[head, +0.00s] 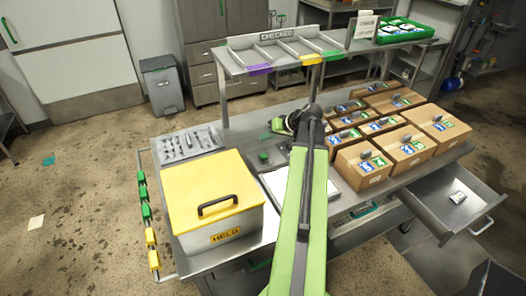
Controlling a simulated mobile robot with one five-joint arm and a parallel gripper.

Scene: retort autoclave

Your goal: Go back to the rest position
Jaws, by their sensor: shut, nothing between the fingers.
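My green arm reaches from the bottom middle of the head view up over the bench (235,255). My gripper (271,132) is at its far end, small and partly hidden by the arm's dark joint. It is shut, and I see nothing held in it. It sits above the back part of the bench, between the grey tool tray (188,143) on the left and the cardboard boxes (374,179) on the right. A white pad (273,181) lies below, partly covered by the arm.
A yellow-lidded box marked HELD (215,234) stands at the front left. A rack marked CHECKED (282,64) rises behind the bench. An open drawer (482,196) juts out at the right, with a small packet inside. A grey bin (162,85) stands on the open floor behind.

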